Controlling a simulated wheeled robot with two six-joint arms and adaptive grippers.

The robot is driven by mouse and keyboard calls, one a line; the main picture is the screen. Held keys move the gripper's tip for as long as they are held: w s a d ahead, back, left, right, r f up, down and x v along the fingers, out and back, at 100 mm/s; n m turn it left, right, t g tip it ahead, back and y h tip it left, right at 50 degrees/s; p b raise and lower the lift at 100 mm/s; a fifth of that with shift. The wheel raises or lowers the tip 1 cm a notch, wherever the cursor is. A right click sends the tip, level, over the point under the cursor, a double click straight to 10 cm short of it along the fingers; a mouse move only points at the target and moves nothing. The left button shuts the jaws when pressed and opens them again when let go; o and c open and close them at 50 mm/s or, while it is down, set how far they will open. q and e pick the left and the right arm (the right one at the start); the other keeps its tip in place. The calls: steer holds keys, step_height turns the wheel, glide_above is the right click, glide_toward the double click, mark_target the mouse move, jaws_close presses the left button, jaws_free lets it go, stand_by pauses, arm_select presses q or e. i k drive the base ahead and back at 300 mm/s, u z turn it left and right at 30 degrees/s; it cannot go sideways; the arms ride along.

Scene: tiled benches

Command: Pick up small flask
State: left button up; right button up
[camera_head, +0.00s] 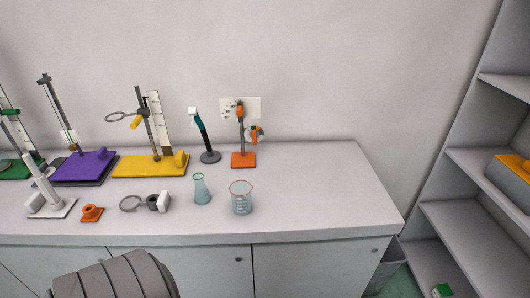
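The small flask (201,191) is a pale teal, see-through conical flask. It stands upright on the grey bench (315,195), near the middle of the worktop. A wider glass beaker (241,199) with an orange rim stands just to its right, with a small gap between them. Neither of my grippers shows in the head view, so nothing is seen touching the flask.
Left of the flask lie a ring clamp (132,203) and an orange piece (91,212). Behind it stand a yellow-based stand (150,166), a dark stand (210,157) and an orange-based stand (243,160). The bench's right side is clear; shelves (460,230) stand beyond.

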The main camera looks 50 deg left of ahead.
mark_target(202, 195)
steer(key=z, duration=0.6)
steer(key=i, duration=1.6)
steer(key=u, duration=2.6)
